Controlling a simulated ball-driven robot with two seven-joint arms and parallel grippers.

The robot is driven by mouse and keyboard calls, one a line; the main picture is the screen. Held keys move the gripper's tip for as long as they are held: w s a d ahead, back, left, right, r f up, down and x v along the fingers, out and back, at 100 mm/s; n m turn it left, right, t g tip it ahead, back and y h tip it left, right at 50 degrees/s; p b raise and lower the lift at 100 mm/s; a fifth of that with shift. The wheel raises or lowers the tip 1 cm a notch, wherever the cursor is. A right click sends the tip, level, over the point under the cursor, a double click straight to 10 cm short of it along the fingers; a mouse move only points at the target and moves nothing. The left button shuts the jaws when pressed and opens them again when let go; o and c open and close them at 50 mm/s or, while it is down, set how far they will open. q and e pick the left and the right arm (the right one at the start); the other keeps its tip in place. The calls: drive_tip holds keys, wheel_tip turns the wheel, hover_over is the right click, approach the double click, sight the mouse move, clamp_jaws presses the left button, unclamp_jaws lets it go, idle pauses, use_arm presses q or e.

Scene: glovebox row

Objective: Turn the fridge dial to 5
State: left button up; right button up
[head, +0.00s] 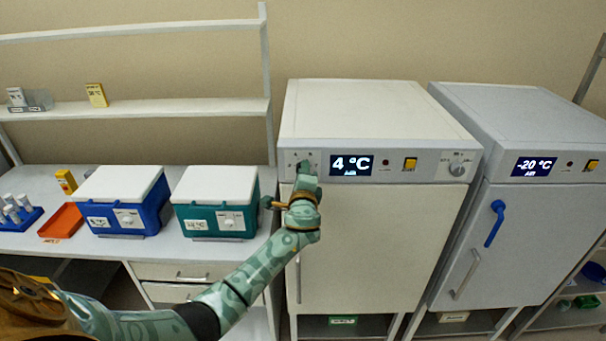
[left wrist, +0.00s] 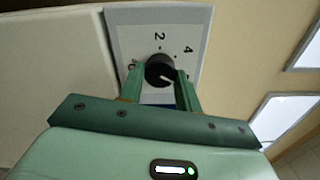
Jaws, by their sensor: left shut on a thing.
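The white fridge (head: 375,240) stands in the middle of the head view, and its display (head: 352,166) reads 4 °C. Its dial is a black knob (left wrist: 158,68) on a pale scale plate (left wrist: 142,30); the numbers 2 and 4 are legible. The knob's white mark points to the lower right in the left wrist view. My left gripper (head: 304,176) is at the left end of the fridge's front panel and covers most of the dial in the head view. Its fingers (left wrist: 160,82) are shut on the knob from both sides. My right gripper is out of view.
A grey -20 °C freezer (head: 500,240) with a blue handle stands to the right. A silver knob (head: 458,168) and a yellow switch (head: 410,164) are on the fridge panel. The left bench holds blue (head: 125,222) and teal (head: 215,222) cool boxes and an orange tray (head: 45,228).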

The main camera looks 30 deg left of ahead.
use_arm(q)
drive_tip(key=shift+f, duration=0.1)
idle(0.4)
drive_tip(key=o, duration=1)
drive_tip(key=shift+c, duration=0.2)
drive_tip(key=shift+d, duration=0.1)
drive_tip(key=b+v, duration=0.1)
drive_tip(key=v, duration=1.5)
drive_tip(key=shift+s+b, duration=0.2)
drive_tip(key=shift+b, duration=0.2)
